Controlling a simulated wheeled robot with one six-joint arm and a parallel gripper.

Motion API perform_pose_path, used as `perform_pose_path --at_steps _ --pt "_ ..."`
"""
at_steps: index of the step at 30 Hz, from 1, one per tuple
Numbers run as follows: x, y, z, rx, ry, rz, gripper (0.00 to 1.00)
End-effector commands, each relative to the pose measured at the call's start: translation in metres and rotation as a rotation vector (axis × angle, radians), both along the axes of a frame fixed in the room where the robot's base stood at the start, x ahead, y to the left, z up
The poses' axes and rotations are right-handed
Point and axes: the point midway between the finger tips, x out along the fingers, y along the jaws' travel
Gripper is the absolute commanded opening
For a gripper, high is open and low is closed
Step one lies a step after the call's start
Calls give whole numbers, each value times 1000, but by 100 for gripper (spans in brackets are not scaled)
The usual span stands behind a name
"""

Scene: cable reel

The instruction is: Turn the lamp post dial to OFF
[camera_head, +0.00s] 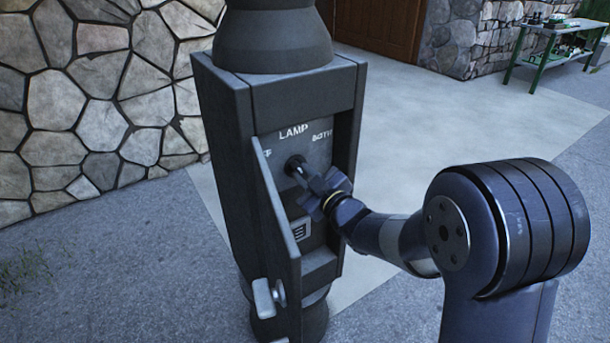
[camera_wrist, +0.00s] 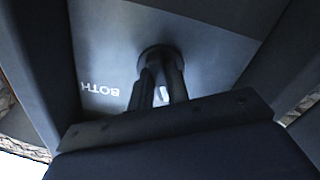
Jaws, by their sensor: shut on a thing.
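The lamp post (camera_head: 276,90) is dark grey and stands upright in the middle of the head view. Its box has an open door (camera_head: 276,240) on the left side. Inside is a grey panel (camera_head: 318,145) lettered LAMP, with a partly hidden label at the left and one at the right. The wrist view shows the panel (camera_wrist: 210,45) with the word BOTH. The dial (camera_head: 295,163) is a dark round knob, also in the wrist view (camera_wrist: 158,52). My gripper (camera_head: 306,175) is shut on the dial; its fingers (camera_wrist: 162,80) cover much of it.
The open door hangs close to the left of my gripper, with a light latch handle (camera_head: 268,298) on it. A stone wall (camera_head: 90,90) stands behind at the left. A green table (camera_head: 553,40) with small items is far at the right. Bare paving lies between.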

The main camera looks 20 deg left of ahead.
Motion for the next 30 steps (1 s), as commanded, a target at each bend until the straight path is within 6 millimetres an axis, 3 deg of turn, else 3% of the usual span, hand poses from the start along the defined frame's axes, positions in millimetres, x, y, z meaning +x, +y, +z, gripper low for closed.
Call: perform_pose_path --at_steps 16,29,30 --pt "1 0 -3 -201 -238 1 0" --pt "0 0 0 -231 -267 1 0" --pt "0 0 0 -231 -267 1 18"
